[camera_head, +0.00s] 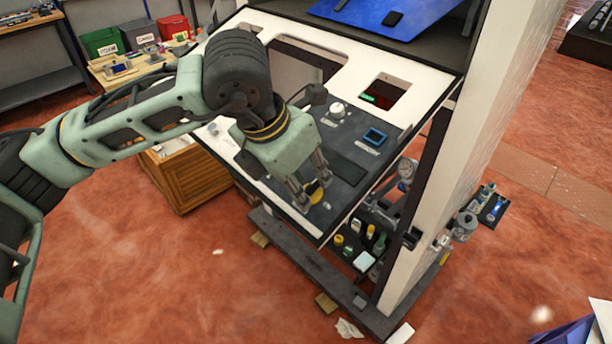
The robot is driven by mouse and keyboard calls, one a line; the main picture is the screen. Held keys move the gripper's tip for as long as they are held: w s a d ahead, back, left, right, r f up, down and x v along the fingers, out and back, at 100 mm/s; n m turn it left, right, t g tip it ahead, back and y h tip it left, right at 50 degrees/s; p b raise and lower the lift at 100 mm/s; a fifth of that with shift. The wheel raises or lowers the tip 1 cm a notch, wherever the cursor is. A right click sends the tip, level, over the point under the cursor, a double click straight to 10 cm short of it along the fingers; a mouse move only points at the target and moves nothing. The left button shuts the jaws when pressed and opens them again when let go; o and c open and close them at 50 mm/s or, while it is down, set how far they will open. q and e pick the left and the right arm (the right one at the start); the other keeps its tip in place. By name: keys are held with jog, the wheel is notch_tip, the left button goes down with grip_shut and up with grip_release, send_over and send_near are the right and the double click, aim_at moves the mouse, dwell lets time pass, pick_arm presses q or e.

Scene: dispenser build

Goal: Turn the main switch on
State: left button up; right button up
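A dark control panel (345,140) is set in the tilted white front of the dispenser. My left gripper (312,186) reaches down to the panel's lower front part, its two fingers apart. A small yellow round part (315,189) shows between and just beyond the fingertips; it may be the main switch, but the fingers cover much of it. I cannot tell whether they touch it. My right gripper is not in view.
A cut-out with small green and red lights (384,93) is in the white front. A tall white side wall (470,130) stands right of the panel. A wooden crate (188,178) stands to the left.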

aim_at(309, 186)
pick_arm(q)
jog(key=w+f, duration=0.2)
jog(key=f, duration=0.1)
jog(key=shift+w+d+p, duration=0.2)
jog(key=shift+d+p, duration=0.1)
jog(key=shift+d, duration=0.1)
jog(key=shift+s+a+r, duration=0.1)
jog(key=shift+s+r, duration=0.1)
jog(key=shift+s, duration=0.15)
jog(key=shift+w, duration=0.2)
grip_shut()
